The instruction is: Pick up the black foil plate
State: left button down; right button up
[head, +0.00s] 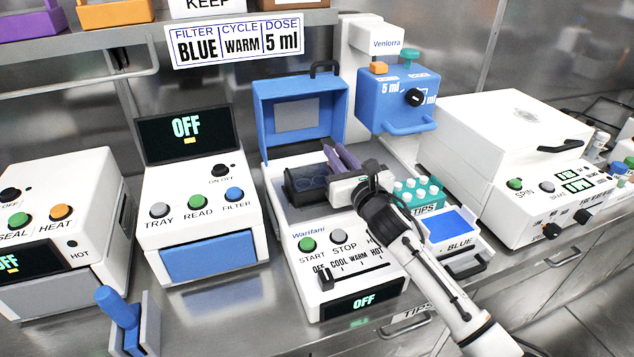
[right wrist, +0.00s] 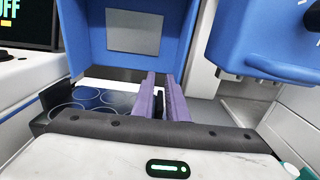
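The black foil plate (head: 306,186) is a dark, shallow plate in the bay of the white machine with a raised blue lid (head: 298,112). Its round wells show at the left in the right wrist view (right wrist: 88,98). My right gripper (head: 341,157) reaches over the bay, its two purple fingers beside the plate's right end. The fingers (right wrist: 161,76) stand a narrow gap apart, with something dark low between them. I cannot tell whether that is the plate's edge or whether they touch it. The gripper's body hides part of the plate. My left gripper is not in view.
A blue dispenser (head: 398,98) hangs close on the right. A teal tip rack (head: 418,193) and a blue-filled tray (head: 452,226) stand right of the machine. A reader (head: 200,205) stands left, a white spinner (head: 500,140) right. The raised lid stands behind the fingers.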

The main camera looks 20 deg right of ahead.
grip_shut()
